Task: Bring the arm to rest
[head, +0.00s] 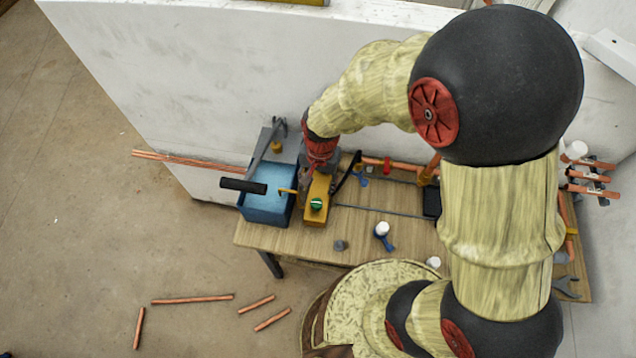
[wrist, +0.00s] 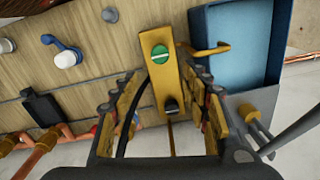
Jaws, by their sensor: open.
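My arm reaches over the workbench (head: 350,222) from the right in the head view, bent at a large dark elbow. My gripper (head: 312,180) points down beside a yellow box (head: 318,213) with a green round knob. In the wrist view my gripper (wrist: 168,82) is open, with one finger on each side of the yellow box (wrist: 157,28) as seen from the wrist. I cannot tell whether either finger touches the box. No object is clearly held.
A blue open bin (head: 266,210) stands left of the yellow box; it also shows in the wrist view (wrist: 198,40). Copper pipes (head: 390,163) run along the bench back by a white wall (head: 220,80). A white-and-blue item (head: 383,230) lies in front. Loose pipes (head: 192,299) lie on the floor.

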